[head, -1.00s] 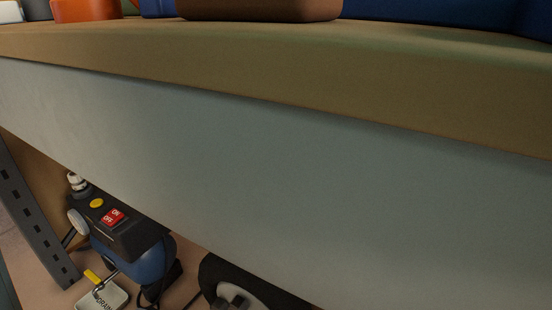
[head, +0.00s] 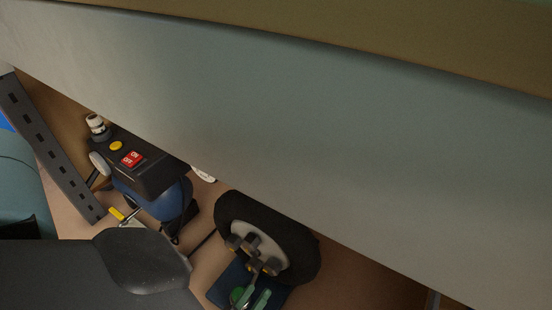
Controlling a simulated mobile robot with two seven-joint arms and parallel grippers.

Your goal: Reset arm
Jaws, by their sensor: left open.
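My left gripper (head: 145,262) comes in from the left at the lower left as a dark grey, rounded shape. It is below the workbench edge, in front of the floor, and overlaps the view of the area under the compressor. Its fingertips are not clearly made out, and I see nothing held in it. My right gripper is out of view.
A workbench with a pale grey front panel (head: 260,110) and wooden top edge (head: 400,35) fills the upper view. Under it stand a blue and black compressor (head: 150,175) with a red switch and a black tyre (head: 300,245). A slotted metal post (head: 45,145) stands left.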

